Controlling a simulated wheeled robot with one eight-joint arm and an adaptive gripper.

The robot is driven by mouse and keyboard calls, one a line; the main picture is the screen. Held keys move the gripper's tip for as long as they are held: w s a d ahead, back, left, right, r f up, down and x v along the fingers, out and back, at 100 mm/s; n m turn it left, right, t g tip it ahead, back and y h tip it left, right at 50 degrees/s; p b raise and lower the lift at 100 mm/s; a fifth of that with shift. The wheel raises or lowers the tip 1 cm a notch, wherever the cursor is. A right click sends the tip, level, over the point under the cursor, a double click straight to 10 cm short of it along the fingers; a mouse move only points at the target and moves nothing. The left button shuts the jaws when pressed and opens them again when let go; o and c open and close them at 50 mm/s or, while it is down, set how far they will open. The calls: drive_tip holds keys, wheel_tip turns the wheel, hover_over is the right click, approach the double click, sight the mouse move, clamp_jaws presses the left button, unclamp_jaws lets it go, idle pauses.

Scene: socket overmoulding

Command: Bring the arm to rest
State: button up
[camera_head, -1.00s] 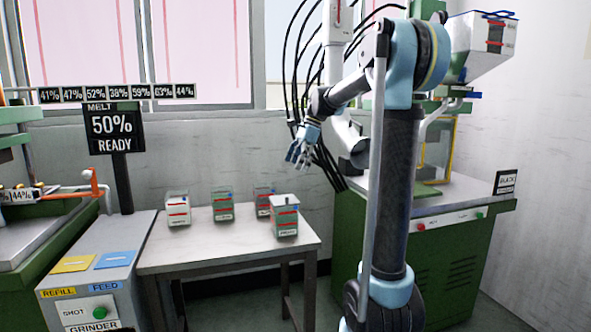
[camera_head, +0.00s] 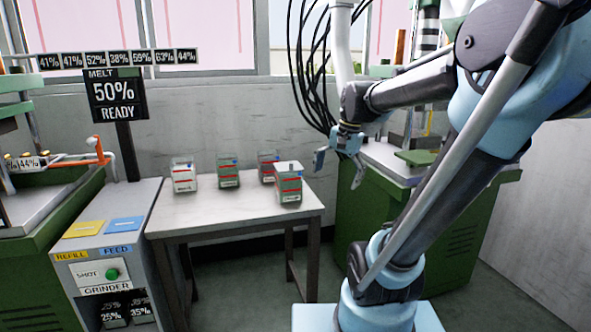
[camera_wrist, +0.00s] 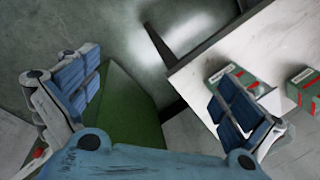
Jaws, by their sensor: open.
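My gripper (camera_head: 340,166) hangs open and empty at the end of my arm, right of the white table and in front of the green machine. In the wrist view its two blue-padded fingers (camera_wrist: 160,95) stand wide apart with nothing between them. Below them show the floor, part of a green surface and the table's edge. The gripper looks apart from everything around it.
A white table (camera_head: 230,210) bears several small canisters, one of them a front canister (camera_head: 289,187). The grinder (camera_head: 110,250) stands left of it. The green machine (camera_head: 350,225) is at the right. Black cables (camera_head: 305,75) hang behind my gripper.

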drive_tip(key=s+d+f+n+h, duration=0.1)
drive_tip(key=s+d+f+n, duration=0.2)
drive_tip(key=s+f, duration=0.3)
drive_tip(key=s+d+f+n+t+h, duration=0.1)
drive_tip(key=s+d+f+n, duration=0.2)
drive_tip(key=s+f, duration=0.4)
drive_tip(key=shift+s+d+f+n, duration=0.15)
drive_tip(key=shift+d+f+n, duration=0.2)
drive_tip(key=shift+f, duration=0.6)
